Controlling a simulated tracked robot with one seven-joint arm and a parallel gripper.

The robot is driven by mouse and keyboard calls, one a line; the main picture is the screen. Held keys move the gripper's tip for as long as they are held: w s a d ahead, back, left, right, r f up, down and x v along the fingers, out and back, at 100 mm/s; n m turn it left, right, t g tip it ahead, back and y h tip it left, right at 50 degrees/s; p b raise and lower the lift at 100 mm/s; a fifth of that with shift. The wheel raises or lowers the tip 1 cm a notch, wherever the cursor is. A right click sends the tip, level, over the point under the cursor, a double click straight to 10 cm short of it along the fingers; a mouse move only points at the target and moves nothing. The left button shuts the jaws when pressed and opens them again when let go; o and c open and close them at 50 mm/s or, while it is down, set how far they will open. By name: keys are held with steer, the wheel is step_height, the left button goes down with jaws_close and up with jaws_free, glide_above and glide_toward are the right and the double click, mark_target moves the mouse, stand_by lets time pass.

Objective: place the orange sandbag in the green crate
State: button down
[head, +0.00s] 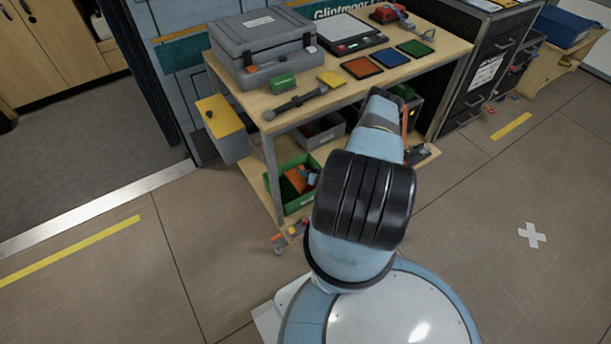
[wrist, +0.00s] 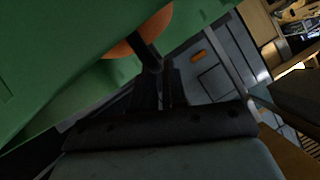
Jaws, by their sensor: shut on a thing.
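The green crate (head: 279,170) stands on the low shelf under the workbench. The orange sandbag (head: 296,180) shows within the crate's outline in the head view. The green crate wall (wrist: 50,65) fills the left of that view, close beside the fingers. I cannot tell whether the sandbag touches the crate floor. My arm hides part of the crate's right side in the head view.
The workbench top (head: 345,95) lies above the crate, with a grey case (head: 262,45) and several coloured pads on it. A bench leg (head: 273,180) stands at the crate's front. A grey bin (head: 322,130) sits behind it. Small items lie at the shelf's front corner.

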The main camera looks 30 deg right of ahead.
steer(key=shift+w+f, duration=0.1)
steer(key=shift+f, duration=0.4)
steer(key=shift+f, duration=0.55)
steer(key=c, duration=1.2)
jaws_free()
steer(key=shift+s+a+f, duration=0.1)
steer(key=shift+s+f, duration=0.05)
steer(key=shift+s, duration=0.05)
steer(key=shift+o, duration=0.2)
steer(key=shift+r, duration=0.25)
steer(key=v, duration=1.2)
steer(key=shift+r, duration=0.45)
steer(key=shift+w, duration=0.1)
